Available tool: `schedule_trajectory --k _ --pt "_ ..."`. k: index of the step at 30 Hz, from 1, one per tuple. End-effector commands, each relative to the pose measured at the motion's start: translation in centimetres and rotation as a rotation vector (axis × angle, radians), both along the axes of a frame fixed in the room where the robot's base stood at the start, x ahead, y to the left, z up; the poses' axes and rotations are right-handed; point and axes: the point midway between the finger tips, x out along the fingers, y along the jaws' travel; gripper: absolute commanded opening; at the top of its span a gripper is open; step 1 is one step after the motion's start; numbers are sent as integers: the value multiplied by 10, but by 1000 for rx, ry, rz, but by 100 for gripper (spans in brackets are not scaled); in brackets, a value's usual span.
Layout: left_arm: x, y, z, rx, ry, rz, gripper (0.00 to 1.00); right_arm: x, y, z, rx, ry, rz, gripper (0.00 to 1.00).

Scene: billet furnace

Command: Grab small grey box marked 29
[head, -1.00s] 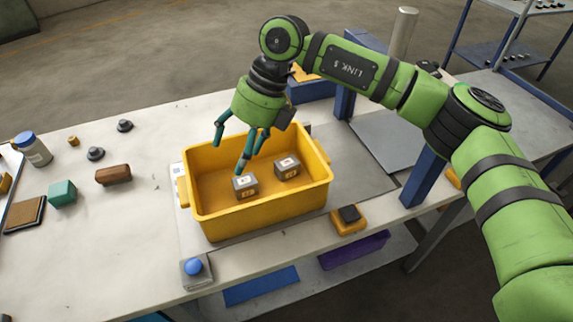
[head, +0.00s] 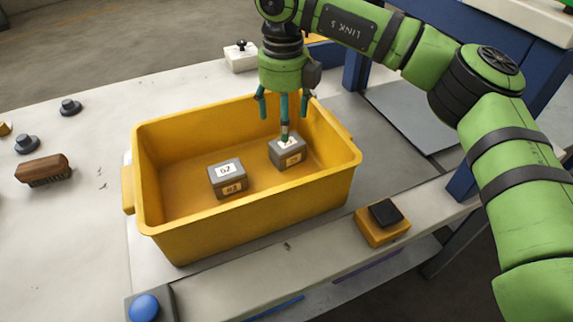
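Two small grey boxes lie inside the yellow bin in the head view. The left box (head: 228,180) has a white top label that reads like 62, or 29 upside down, and an orange front label. The right box (head: 288,153) has a similar orange front label; its white top label is partly covered by a finger, so I cannot read its number. My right gripper (head: 284,115) points down above the right box with its fingers spread and nothing between them. One fingertip overlaps that box's top; I cannot tell if it touches. My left gripper is out of view.
The yellow bin (head: 257,218) has raised walls around both boxes. A blue button (head: 144,307) and an orange-and-black switch (head: 383,220) sit near the front edge. A brown brush (head: 43,170) and dark knobs lie left. A white block (head: 241,55) stands behind the bin.

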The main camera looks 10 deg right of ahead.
Motion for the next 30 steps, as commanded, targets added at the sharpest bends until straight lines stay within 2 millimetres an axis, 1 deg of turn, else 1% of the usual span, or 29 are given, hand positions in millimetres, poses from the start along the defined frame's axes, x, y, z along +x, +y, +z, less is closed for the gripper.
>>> schedule_trajectory --k 1,6,10,15,18,21,26,27,29,30 --pt "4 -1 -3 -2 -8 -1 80 0 0 -4 1 -1 0 76" --pt "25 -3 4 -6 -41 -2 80 -1 -1 -17 1 3 0 76" --pt "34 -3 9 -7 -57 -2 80 -3 -3 -31 0 2 1 76" --pt "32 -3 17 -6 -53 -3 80 -7 -6 -57 0 3 1 76" --pt "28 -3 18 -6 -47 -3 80 -6 -5 -68 1 3 1 76" --pt "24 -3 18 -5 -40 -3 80 -6 -5 -73 2 1 1 76" --pt "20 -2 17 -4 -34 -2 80 -6 -5 -73 2 0 1 76" --pt "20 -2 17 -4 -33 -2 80 -6 -5 -73 2 0 1 72" --pt "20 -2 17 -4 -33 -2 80 -6 -5 -73 2 0 1 48" --pt "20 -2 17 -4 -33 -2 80 -6 -5 -73 2 0 1 32"
